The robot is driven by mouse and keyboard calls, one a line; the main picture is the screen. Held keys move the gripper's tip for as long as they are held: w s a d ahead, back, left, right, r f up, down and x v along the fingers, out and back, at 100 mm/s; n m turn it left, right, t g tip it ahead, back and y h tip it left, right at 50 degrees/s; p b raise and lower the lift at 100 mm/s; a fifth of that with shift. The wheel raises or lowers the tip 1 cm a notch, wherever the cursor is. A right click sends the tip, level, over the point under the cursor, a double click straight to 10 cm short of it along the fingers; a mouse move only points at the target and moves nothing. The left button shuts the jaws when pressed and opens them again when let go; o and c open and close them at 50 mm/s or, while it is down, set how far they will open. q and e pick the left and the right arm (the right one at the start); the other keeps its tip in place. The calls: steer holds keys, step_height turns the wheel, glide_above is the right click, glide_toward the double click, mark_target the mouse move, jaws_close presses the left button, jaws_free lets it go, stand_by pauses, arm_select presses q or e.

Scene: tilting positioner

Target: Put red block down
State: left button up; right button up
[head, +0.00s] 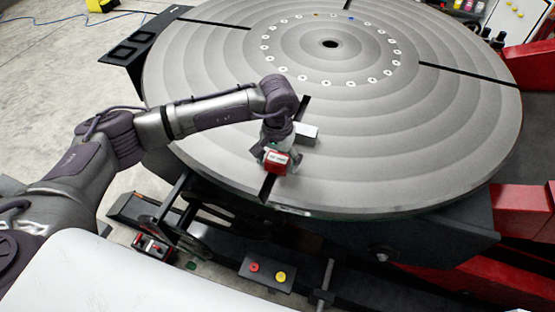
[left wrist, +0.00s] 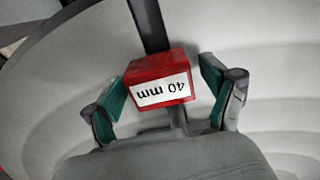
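The red block (head: 276,161) has a white label reading "40 mm", upside down in the left wrist view (left wrist: 160,72). It is at the near part of the round grey positioner table (head: 440,140), by a dark radial slot. My left gripper (head: 277,157) is around the block. My right gripper is not in view.
A pale grey block (head: 306,133) stands just right of my left gripper. A ring of small numbered discs surrounds the table's centre hole (head: 329,44). A panel with red and yellow buttons (head: 267,273) is below the near rim. The table's right side is clear.

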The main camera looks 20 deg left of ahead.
mark_target(278, 158)
arm_select(q)
steer(key=shift+r+p, duration=0.3)
steer(key=shift+r, duration=0.05)
step_height(278, 158, up, 12)
steer(key=b, duration=0.4)
steer(key=shift+f, duration=0.15)
steer(key=shift+f, duration=0.1)
